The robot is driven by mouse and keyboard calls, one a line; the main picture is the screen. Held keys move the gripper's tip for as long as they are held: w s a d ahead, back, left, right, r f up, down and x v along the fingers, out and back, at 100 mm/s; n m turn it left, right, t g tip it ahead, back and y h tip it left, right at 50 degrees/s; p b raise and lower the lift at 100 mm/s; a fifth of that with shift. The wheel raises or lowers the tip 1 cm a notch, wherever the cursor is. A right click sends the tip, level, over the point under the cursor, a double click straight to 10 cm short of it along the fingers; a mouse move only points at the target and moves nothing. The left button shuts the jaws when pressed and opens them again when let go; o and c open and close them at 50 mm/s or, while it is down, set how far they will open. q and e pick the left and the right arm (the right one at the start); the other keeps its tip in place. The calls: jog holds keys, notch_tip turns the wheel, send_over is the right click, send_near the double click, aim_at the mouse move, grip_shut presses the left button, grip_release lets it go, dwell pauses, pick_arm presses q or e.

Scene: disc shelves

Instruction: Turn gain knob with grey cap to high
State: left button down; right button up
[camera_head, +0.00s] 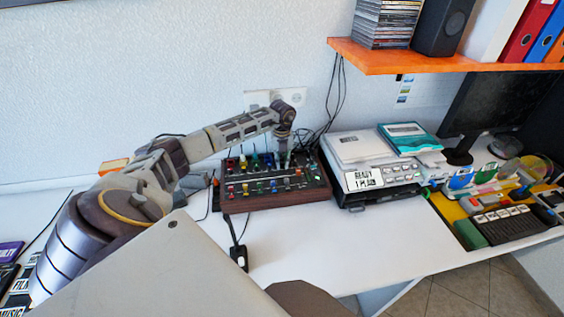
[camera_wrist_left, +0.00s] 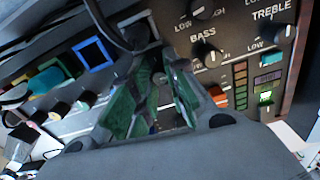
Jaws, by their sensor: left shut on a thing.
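The mixer (camera_head: 265,203) is a dark panel with wooden sides and several coloured knobs and sliders, on the white desk. My left gripper (camera_head: 284,158) points down over its back right part. In the left wrist view, my left gripper (camera_wrist_left: 158,85) has its green-padded fingers shut at the panel, on what looks like a knob. The fingers hide that knob, so its cap colour and setting cannot be told. The bass knob (camera_wrist_left: 207,55) and treble knob (camera_wrist_left: 285,33) show beside the fingers, with "LOW" marks. My right gripper is not in view.
A grey device (camera_head: 372,168) with a "READY" display stands right of the mixer. An orange shelf (camera_head: 440,62) hangs above at the right. Black cables rise behind the mixer, and a black plug-like piece (camera_head: 239,256) lies in front. The desk front (camera_head: 345,240) is clear.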

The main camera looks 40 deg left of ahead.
aim_at(282, 163)
pick_arm(q)
jog(key=shift+m, duration=0.4)
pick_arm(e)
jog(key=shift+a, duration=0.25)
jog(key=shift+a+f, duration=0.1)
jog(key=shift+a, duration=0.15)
pick_arm(q)
jog(key=c, duration=1.3)
grip_release()
jog(key=shift+c, duration=0.2)
jog(key=shift+r, duration=0.7)
notch_tip(282, 163, up, 11)
jog(key=shift+f, duration=0.2)
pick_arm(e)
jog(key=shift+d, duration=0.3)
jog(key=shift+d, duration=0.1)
